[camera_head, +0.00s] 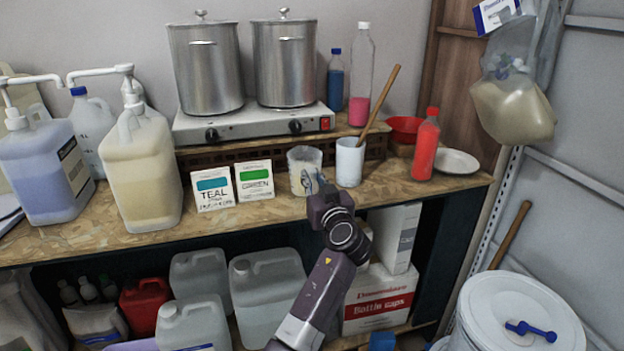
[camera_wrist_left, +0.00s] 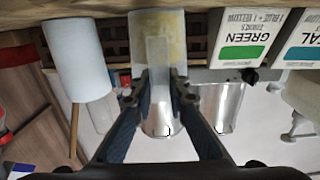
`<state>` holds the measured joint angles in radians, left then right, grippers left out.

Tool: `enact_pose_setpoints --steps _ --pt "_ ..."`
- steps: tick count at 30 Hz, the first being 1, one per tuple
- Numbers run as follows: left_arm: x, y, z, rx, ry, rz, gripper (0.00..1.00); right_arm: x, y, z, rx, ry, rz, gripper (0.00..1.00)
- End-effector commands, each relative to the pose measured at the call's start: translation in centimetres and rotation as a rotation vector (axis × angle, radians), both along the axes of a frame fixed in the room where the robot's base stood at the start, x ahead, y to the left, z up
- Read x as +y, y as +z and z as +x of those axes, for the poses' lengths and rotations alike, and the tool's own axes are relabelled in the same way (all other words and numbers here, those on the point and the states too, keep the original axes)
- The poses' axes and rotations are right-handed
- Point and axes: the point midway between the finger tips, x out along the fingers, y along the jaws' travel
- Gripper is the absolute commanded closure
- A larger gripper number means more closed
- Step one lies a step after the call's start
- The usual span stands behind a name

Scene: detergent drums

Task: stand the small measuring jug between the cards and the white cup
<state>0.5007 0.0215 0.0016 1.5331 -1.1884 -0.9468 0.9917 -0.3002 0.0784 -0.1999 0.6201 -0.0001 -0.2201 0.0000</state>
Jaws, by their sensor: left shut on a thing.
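The small measuring jug (camera_head: 301,168), translucent with a yellowish tint, is upright on the wooden worktop between the cards and the white cup (camera_head: 349,160). The TEAL card (camera_head: 212,189) and GREEN card (camera_head: 254,179) stand to its left. My left gripper (camera_head: 322,187) is at the jug's front, shut on it and hiding part of it. The upside-down left wrist view shows the fingers (camera_wrist_left: 163,88) against the jug (camera_wrist_left: 172,28), with the GREEN card (camera_wrist_left: 244,38) and white cup (camera_wrist_left: 80,62) on either side, apart from it. My right gripper is out of view.
A wooden stick (camera_head: 380,103) leans in the white cup. Behind are a hotplate (camera_head: 255,123) with two steel pots and a pink-liquid bottle (camera_head: 360,75). A red bottle (camera_head: 426,145) and white plate (camera_head: 455,161) stand right. Large jugs (camera_head: 140,170) crowd the left.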

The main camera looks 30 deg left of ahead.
Motion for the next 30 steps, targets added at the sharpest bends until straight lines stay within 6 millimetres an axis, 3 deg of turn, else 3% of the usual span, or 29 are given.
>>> enact_pose_setpoints --steps 20,21,24,27,30 --pt "-0.06 -0.84 -0.03 0.008 0.0 -0.011 1.0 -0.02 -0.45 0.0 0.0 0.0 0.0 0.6" --pt "-0.06 -0.86 -0.03 0.008 0.001 -0.01 0.85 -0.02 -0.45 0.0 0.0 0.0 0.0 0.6" --pt "-0.06 -0.83 -0.03 0.008 0.0 -0.009 0.74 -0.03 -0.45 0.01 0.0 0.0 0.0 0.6" --pt "-0.04 -0.68 -0.03 0.006 0.0 -0.007 0.65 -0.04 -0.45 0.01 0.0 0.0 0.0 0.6" --pt "-0.03 -0.57 -0.02 0.005 0.0 -0.005 0.65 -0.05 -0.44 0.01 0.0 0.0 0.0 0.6"
